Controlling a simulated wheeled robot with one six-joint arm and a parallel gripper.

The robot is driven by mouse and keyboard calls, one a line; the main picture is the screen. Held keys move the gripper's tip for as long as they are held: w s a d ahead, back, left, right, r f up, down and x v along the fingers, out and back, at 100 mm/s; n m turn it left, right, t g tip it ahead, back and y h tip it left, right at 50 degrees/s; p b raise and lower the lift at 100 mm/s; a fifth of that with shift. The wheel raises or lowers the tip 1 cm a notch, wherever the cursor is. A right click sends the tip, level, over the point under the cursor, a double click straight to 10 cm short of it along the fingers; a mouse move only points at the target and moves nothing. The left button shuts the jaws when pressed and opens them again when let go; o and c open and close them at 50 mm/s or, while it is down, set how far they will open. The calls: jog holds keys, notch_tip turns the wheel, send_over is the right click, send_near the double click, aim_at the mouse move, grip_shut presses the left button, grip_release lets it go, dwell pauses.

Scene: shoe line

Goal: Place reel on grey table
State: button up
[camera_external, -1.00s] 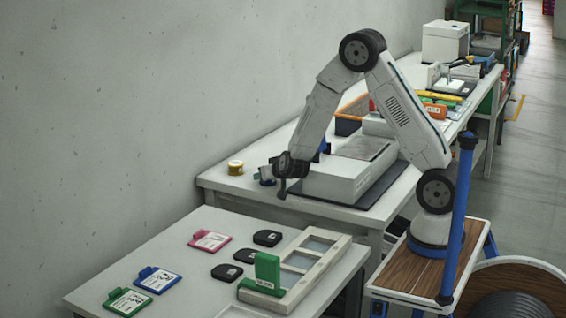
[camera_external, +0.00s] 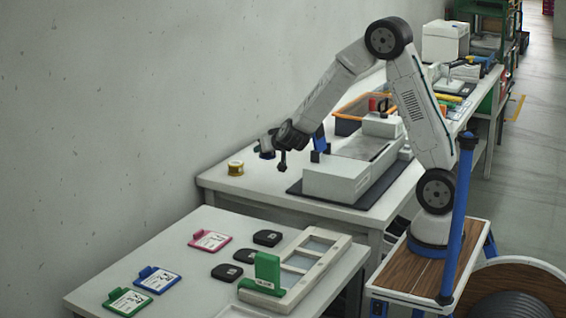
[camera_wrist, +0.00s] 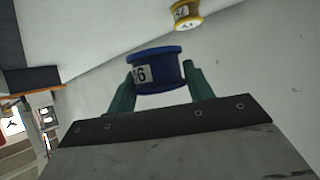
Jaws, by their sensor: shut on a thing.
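A blue reel (camera_wrist: 155,70) with a white label marked with digits sits between the green fingers of my gripper (camera_wrist: 160,88) in the wrist view. The fingers are shut on it from both sides. In the external view my gripper (camera_external: 266,143) is over the far left part of the pale grey table (camera_external: 225,184), with the blue reel (camera_external: 267,154) small and partly hidden below it. I cannot tell whether the reel touches the table. A yellow reel (camera_external: 236,168) stands apart to the left on the same table and also shows in the wrist view (camera_wrist: 185,14).
A grey machine (camera_external: 338,178) on a dark mat takes up the middle of that table. An orange-rimmed tray (camera_external: 350,117) lies behind it. A nearer pale table (camera_external: 195,285) holds coloured cards, black pads and a frame. The wall runs close along the left.

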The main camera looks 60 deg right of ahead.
jog(key=shift+a+r, duration=0.1)
jog(key=shift+r, duration=0.2)
jog(key=s+a+f+n+y, duration=0.1)
jog(key=s+a+f, duration=0.2)
jog(key=a, duration=0.3)
jog(key=s+a+f+n+t+y, duration=0.1)
jog(key=s+a+f, duration=0.2)
jog(key=a, duration=0.3)
jog(key=s+a+f+n+y, duration=0.1)
jog(key=s+a+f+n, duration=0.1)
jog(key=a+f, duration=0.3)
jog(key=shift+s+a+f+t+y, duration=0.15)
jog(key=shift+s+a+t+y, duration=0.3)
jog(key=shift+a, duration=0.45)
jog(key=shift+d+r+h, duration=0.1)
jog(key=shift+r+h, duration=0.15)
send_over(218, 218)
jog(key=shift+f, duration=2.55)
jog(key=shift+s+f, duration=0.1)
jog(key=shift+f, duration=0.1)
